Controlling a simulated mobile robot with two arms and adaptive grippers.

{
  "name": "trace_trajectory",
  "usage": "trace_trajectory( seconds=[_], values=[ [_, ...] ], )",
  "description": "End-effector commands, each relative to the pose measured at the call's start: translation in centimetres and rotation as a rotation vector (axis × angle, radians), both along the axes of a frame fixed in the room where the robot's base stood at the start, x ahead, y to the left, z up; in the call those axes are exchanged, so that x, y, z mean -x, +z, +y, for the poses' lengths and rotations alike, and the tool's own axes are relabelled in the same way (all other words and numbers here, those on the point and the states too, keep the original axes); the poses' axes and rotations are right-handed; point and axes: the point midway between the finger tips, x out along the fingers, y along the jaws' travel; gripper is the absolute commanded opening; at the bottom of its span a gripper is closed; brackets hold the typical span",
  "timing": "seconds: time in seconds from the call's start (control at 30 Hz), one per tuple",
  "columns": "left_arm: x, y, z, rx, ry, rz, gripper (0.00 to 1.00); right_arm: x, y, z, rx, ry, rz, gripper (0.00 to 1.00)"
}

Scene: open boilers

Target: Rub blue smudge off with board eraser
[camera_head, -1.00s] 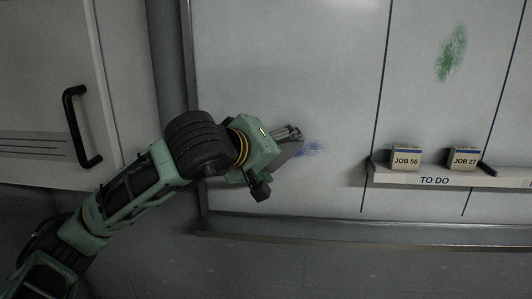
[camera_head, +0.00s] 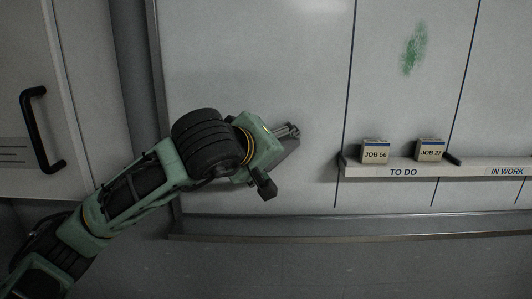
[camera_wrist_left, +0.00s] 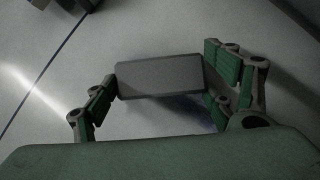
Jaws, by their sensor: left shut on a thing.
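My left gripper (camera_head: 288,133) is at the whiteboard (camera_head: 270,60), left of the TO DO shelf. In the left wrist view, its fingers hold a grey block, the board eraser (camera_wrist_left: 160,77), at both ends, close to the board face. Whether its pad touches the board cannot be told. The blue smudge does not show in the head view, where my gripper and its dark shadow cover that spot. In the left wrist view, a faint bluish dark patch (camera_wrist_left: 196,112) shows just below the eraser, partly hidden. My right gripper is not in view.
A green smudge (camera_head: 414,48) is higher on the board to the right. A shelf labelled TO DO (camera_head: 403,172) carries the JOB 56 box (camera_head: 375,151), the JOB 27 box (camera_head: 430,150) and a dark object (camera_head: 452,159). A cabinet handle (camera_head: 41,130) stands at left.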

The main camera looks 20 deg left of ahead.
Motion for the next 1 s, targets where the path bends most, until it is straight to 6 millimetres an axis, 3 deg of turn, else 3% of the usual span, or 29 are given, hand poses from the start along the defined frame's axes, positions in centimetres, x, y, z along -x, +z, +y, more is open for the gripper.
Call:
trace_trajectory(
  seconds=[0.7, 1.0],
  values=[
    [-1.2, 0.0, -4.7, 0.001, 0.000, -0.002, 0.57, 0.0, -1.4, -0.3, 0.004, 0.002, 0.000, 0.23],
    [-1.3, -0.1, -5.1, 0.001, 0.002, -0.003, 0.57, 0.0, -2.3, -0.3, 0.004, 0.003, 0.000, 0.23]
  ],
)
